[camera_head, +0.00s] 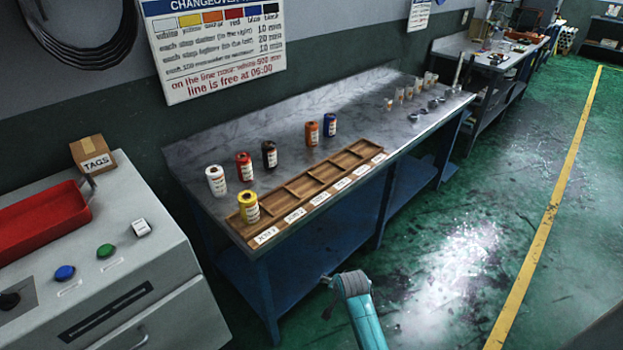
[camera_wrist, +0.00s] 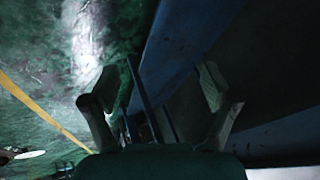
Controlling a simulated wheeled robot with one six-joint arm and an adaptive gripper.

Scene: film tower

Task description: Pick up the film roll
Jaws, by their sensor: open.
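Several upright film rolls stand on the grey metal bench (camera_head: 350,112) in the head view. They are a white roll (camera_head: 216,181), a red roll (camera_head: 244,167), a black roll (camera_head: 269,155), an orange roll (camera_head: 312,133) and a blue roll (camera_head: 330,125). A yellow roll (camera_head: 249,207) stands in the near-left compartment of the wooden tray (camera_head: 306,187); the other compartments look empty. My gripper (camera_wrist: 160,100) is open and empty in the wrist view, its two fingers apart. In the head view it is low, in front of the bench and away from the rolls.
The bench's blue frame and lower shelf (camera_head: 327,231) are close to my gripper. Small cups and metal pieces (camera_head: 419,101) stand at the bench's far end. A grey cabinet (camera_head: 120,240) with buttons and a red bin (camera_head: 40,222) is at left. The green floor at right is open.

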